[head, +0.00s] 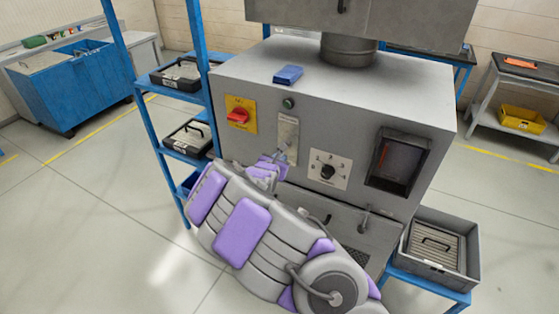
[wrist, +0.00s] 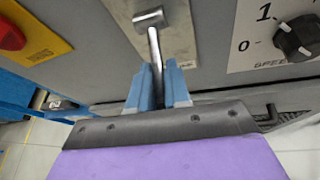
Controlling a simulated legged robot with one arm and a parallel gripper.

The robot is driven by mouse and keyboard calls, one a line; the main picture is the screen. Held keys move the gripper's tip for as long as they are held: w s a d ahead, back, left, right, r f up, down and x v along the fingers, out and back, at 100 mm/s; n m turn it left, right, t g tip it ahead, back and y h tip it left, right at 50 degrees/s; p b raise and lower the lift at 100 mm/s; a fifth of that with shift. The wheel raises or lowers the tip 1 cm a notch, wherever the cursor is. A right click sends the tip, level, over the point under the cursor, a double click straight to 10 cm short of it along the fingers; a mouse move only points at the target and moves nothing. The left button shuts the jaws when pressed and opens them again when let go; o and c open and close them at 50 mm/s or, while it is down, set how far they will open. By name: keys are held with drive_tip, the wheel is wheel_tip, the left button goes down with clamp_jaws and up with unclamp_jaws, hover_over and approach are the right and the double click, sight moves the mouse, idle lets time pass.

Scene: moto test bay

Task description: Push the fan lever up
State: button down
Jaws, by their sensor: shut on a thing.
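The fan lever (wrist: 154,45) is a metal rod with a short cross-bar top, in front of a light plate (head: 287,138) on the grey machine's front. In the wrist view my gripper (wrist: 160,82) has its blue fingers closed around the lower part of the rod, and the cross-bar stands above them. In the head view my gripper (head: 280,164) is at the lower part of the plate, and my arm hides part of the machine front below it.
Left of the plate is a red knob on a yellow plate (head: 240,115). To the right are a black speed dial (head: 328,171) and a dark recessed window (head: 398,160). A blue shelf rack (head: 150,118) stands close on the left. A grey bin (head: 470,262) stands at lower right.

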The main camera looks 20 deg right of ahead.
drive_tip(key=shift+s+a+f+g+y+p, duration=0.1)
drive_tip(key=shift+f+g+y+p, duration=0.15)
drive_tip(key=shift+g+y+p, duration=0.2)
idle(0.5)
